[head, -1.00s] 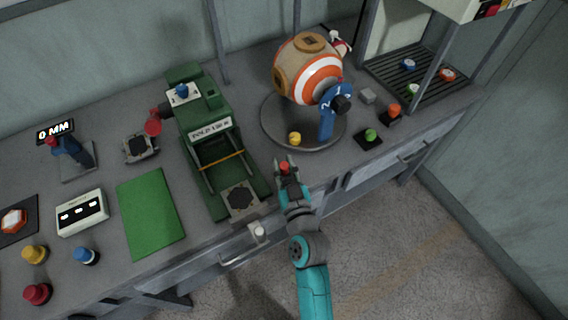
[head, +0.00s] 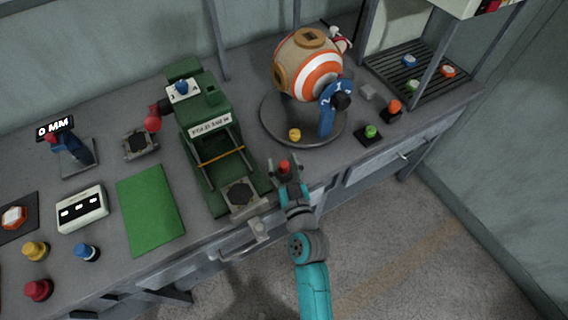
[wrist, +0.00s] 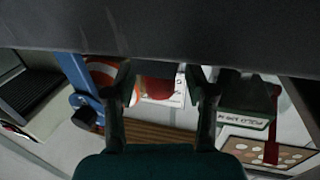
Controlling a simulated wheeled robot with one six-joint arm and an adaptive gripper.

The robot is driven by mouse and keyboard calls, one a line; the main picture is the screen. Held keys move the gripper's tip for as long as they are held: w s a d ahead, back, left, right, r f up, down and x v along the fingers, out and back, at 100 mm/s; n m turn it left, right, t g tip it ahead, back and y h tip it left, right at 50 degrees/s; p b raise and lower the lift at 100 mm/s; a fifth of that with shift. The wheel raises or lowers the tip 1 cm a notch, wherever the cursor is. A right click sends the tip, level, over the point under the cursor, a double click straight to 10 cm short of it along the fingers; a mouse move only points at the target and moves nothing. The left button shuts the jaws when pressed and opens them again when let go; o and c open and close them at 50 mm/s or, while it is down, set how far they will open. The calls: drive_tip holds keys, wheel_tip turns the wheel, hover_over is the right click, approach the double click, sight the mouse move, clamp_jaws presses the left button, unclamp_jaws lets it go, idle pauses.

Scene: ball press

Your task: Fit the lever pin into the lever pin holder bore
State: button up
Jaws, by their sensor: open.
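A small red-topped piece (head: 284,166), which may be the lever pin, stands near the bench's front edge, right of the green press. My gripper (head: 284,174) is open at it, with its fingertips around or just in front of it. In the wrist view the red piece (wrist: 157,88) shows between the two spread fingers (wrist: 160,95), with its top end hidden by a dark surface. I cannot tell whether the fingers touch it. I cannot make out the lever pin holder bore for certain.
The green press (head: 213,140) stands left of my gripper, with a red-knobbed lever (head: 152,121) on its left. A round grey plate (head: 272,135) with a striped ball (head: 309,72) and blue bracket (head: 327,118) lies behind right. The green mat (head: 150,210) is clear.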

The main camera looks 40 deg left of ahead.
drive_tip(key=shift+d, duration=0.1)
drive_tip(key=v, duration=1.1)
drive_tip(key=shift+s+d, duration=0.3)
drive_tip(key=s+d+f+m+t+h, duration=0.1)
drive_tip(key=s+d+f+m+h, duration=0.15)
drive_tip(key=d, duration=0.55)
drive_tip(key=s+d+f+m+t+h, duration=0.1)
drive_tip(key=s+d+h, duration=0.15)
drive_tip(key=d, duration=0.45)
drive_tip(key=s+d+f+m+t+h, duration=0.1)
drive_tip(key=s+d+m+t+h, duration=0.15)
drive_tip(key=d, duration=0.55)
drive_tip(key=s+d+r+m+h, duration=0.2)
drive_tip(key=s+d+r+h, duration=0.1)
drive_tip(key=s+d, duration=0.3)
drive_tip(key=s+d+r+m+h, duration=0.2)
drive_tip(key=s+d, duration=0.4)
drive_tip(key=s, duration=0.4)
wheel_tip(320, 180, up, 2)
drive_tip(key=shift+d+r+g+h, duration=0.15)
drive_tip(key=shift+d+g+h, duration=0.15)
drive_tip(key=shift+h, duration=0.55)
